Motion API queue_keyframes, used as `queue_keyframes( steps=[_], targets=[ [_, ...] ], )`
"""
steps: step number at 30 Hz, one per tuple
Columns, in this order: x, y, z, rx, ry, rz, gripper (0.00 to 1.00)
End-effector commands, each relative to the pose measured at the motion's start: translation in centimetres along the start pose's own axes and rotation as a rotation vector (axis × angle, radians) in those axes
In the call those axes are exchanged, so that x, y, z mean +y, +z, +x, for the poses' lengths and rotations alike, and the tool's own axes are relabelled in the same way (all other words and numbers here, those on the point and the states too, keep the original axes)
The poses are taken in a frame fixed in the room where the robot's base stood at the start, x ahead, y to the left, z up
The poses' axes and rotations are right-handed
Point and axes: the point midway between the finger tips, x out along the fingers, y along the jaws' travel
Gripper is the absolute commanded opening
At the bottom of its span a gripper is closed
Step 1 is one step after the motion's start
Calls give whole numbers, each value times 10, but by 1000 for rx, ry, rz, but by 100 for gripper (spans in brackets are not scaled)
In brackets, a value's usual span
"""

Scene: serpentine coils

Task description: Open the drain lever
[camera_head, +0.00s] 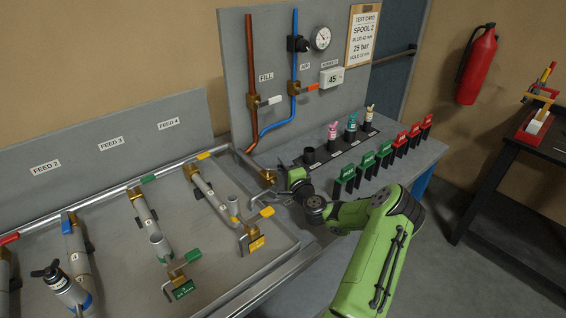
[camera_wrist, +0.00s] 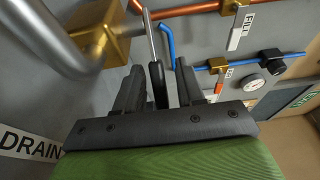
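The drain lever (camera_wrist: 157,86) shows in the wrist view as a thin metal rod with a black grip, rising from between my fingers. My gripper (camera_wrist: 162,88) is open, with one dark finger on each side of the black grip. The grip is nearer the left finger, and a gap shows on the right. A brass valve body (camera_wrist: 98,32) joins a grey pipe at the upper left. The DRAIN label (camera_wrist: 30,145) is at the lower left. In the head view my arm reaches to the manifold's right end, and the lever cannot be made out there.
The upright panel carries the FILL valve (camera_head: 264,101), the AIR valve (camera_head: 303,87) and a gauge (camera_head: 321,38). Green tags (camera_head: 366,165) and red tags (camera_head: 414,135) stand close to my arm on the right. The yellow-tagged valve (camera_head: 250,238) stands left of it.

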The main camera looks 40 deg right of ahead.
Motion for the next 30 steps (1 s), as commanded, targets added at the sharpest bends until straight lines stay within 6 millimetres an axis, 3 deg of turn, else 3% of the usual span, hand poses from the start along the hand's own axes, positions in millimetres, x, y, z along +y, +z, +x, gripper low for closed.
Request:
queue_keyframes(
  steps=[10,18,30],
  targets=[
    [0,0,10,1,1,1,38],
    [0,0,10,1,1,0,0],
    [1,2,9,26,1,1,0]
  ],
)
